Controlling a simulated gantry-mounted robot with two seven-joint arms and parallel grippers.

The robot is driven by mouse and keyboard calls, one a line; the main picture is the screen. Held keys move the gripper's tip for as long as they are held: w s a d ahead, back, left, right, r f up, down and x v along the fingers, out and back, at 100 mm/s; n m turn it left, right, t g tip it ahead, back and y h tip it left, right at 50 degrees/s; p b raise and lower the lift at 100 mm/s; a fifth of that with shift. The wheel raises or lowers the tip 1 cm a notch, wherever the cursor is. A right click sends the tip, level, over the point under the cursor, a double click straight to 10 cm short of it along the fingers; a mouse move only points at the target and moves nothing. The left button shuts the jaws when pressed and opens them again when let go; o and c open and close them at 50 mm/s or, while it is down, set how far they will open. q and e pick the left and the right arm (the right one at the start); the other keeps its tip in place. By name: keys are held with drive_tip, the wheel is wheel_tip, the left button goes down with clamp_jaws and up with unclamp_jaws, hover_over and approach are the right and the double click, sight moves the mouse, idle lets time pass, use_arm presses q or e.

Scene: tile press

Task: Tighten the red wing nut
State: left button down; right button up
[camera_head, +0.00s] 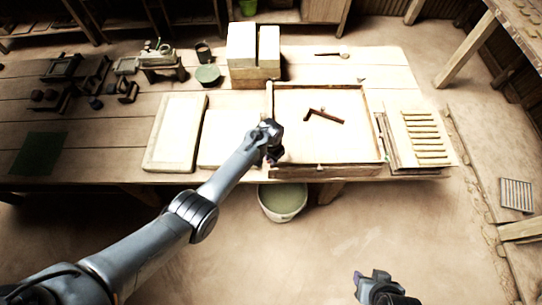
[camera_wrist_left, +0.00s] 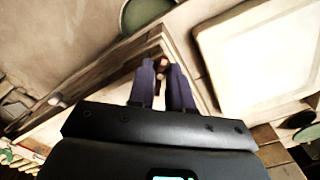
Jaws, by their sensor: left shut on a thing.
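A wooden frame (camera_head: 340,172) with a pale bed lies at the table's front edge; it also shows in the left wrist view (camera_wrist_left: 98,80). My left gripper (camera_head: 274,157) is at the frame's front left corner, shut on a small reddish piece, which I take for the red wing nut (camera_wrist_left: 162,66). In the left wrist view the two dark fingers (camera_wrist_left: 164,82) stand on either side of it, and only a small part shows. The head view hides it behind the gripper. My right gripper (camera_head: 366,284) hangs low, away from the table; its jaws are unclear.
A dark bent tool (camera_head: 323,116) lies inside the frame. Pale slabs (camera_head: 176,132) lie left of it, and a slatted board (camera_head: 427,137) lies right. Pale blocks (camera_head: 253,50) stand behind. A bucket (camera_head: 283,203) stands on the floor beneath the front edge.

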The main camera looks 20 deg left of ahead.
use_arm(q)
drive_tip(key=m, duration=0.4)
drive_tip(key=shift+m, duration=0.3)
drive_tip(key=m, duration=0.3)
drive_tip(key=shift+m, duration=1)
drive_tip(key=c, duration=1)
unclamp_jaws()
drive_tip(key=shift+c, duration=0.2)
drive_tip(key=shift+r, duration=0.1)
